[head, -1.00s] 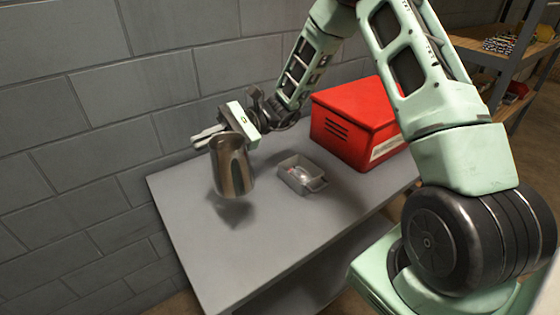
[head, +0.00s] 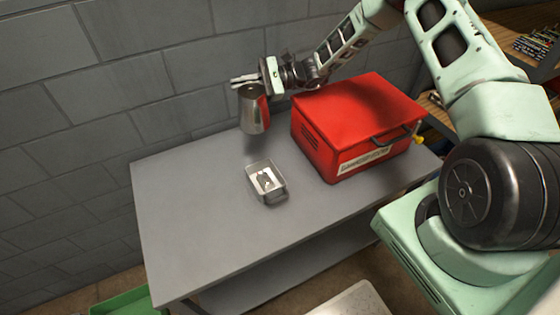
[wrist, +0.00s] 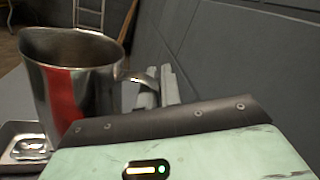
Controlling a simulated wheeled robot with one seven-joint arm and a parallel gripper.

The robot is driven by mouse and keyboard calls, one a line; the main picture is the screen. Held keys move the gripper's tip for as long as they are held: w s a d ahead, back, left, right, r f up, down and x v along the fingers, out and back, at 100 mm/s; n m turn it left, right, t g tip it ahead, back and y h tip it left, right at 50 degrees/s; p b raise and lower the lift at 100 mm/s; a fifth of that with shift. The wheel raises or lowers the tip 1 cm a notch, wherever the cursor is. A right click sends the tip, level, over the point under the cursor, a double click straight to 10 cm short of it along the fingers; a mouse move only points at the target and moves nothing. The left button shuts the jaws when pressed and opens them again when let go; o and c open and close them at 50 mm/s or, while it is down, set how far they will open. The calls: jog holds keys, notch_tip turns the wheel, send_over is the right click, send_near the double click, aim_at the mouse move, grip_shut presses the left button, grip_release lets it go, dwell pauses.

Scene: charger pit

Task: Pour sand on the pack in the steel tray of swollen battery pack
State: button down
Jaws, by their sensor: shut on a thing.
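A steel jug (head: 254,110) hangs upright above the back of the grey table, held by my gripper (head: 246,81). The jug also shows in the wrist view (wrist: 85,95), where its handle sits at my fingers (wrist: 155,88). The jug's inside is dark and I cannot see any sand in it. The small steel tray (head: 268,194) stands on the table in front of the jug, and its corner shows in the wrist view (wrist: 12,130). A silvery pack (head: 265,180) lies in the tray. The jug is behind the tray, apart from it.
A red metal box (head: 350,120) with a label and handle stands on the table right of the tray. The grey table (head: 200,230) is clear at left and front. A block wall (head: 150,70) runs close behind. A green bin (head: 125,303) is on the floor.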

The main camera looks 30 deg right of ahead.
jog(key=shift+w+d, duration=0.15)
jog(key=shift+d, duration=0.2)
jog(key=shift+r+n, duration=0.1)
jog(key=shift+n, duration=0.2)
